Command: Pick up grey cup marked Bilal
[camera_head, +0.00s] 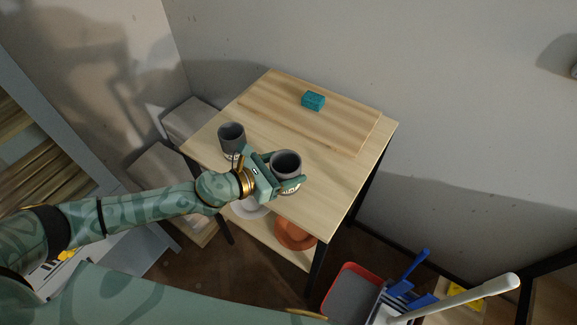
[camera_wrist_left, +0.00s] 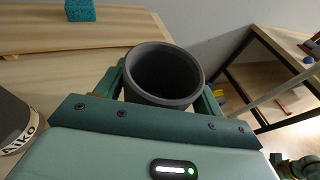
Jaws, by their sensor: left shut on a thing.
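My left gripper (camera_head: 287,184) is shut on a dark grey cup (camera_head: 286,161), with a finger on either side of it. The cup is upright, close to the front edge of the wooden table, and its open top also shows in the left wrist view (camera_wrist_left: 164,76). A pale band with dark letters shows low on it in the head view, partly hidden and too small to read surely. A second grey cup (camera_head: 231,136) stands to the left, apart from the held one. In the wrist view its band (camera_wrist_left: 22,136) reads "Aiko". My right gripper is not in view.
The table (camera_head: 318,208) carries a wooden board (camera_head: 345,122) with a teal block (camera_head: 313,101) on it. A lower shelf holds an orange-brown dish (camera_head: 294,233). A red-rimmed grey tray (camera_head: 350,292) and blue-handled tool (camera_head: 410,265) are at lower right. Table space right of the held cup is clear.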

